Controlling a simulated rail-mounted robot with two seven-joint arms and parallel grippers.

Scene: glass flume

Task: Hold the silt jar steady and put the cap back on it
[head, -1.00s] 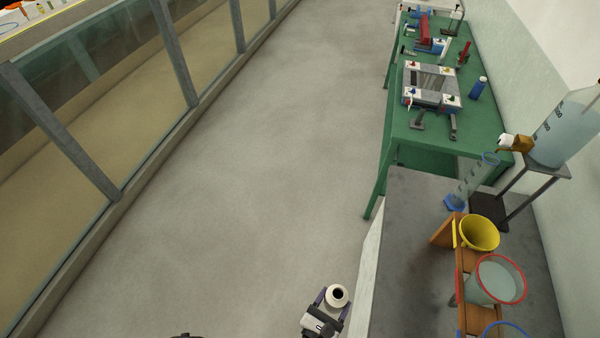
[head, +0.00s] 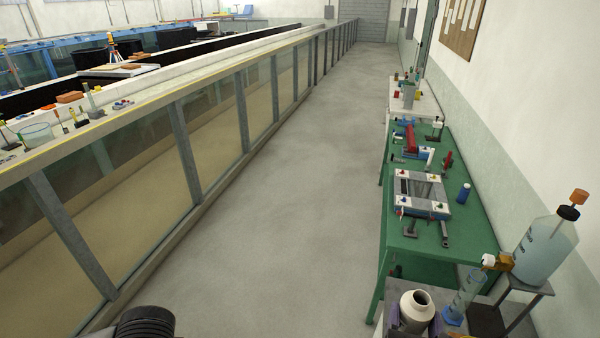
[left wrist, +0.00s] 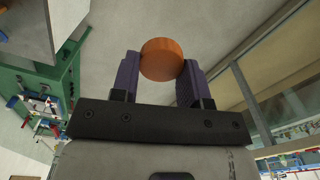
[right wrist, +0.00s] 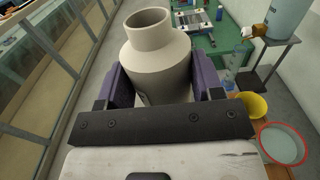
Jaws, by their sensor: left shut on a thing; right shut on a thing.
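The silt jar (head: 417,306) is a cream, wide-shouldered jar with a short neck. Its mouth is open and uncapped. My right gripper (head: 413,322) is shut on the jar's body at the bottom of the head view. In the right wrist view the jar (right wrist: 155,52) stands between the purple fingers of my right gripper (right wrist: 160,82), neck clear above them. The orange cap (left wrist: 161,60) is a thick round disc in the left wrist view. My left gripper (left wrist: 161,72) is shut on it, apart from the jar. The left gripper is outside the head view.
A green bench (head: 470,213) with instruments runs along the right wall. A large bottle (head: 545,246) on a stand, a measuring cylinder (head: 462,297), a yellow bucket (right wrist: 254,106) and a red-rimmed bucket (right wrist: 284,144) are near the jar. The glass flume (head: 215,110) lies left; the aisle floor is clear.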

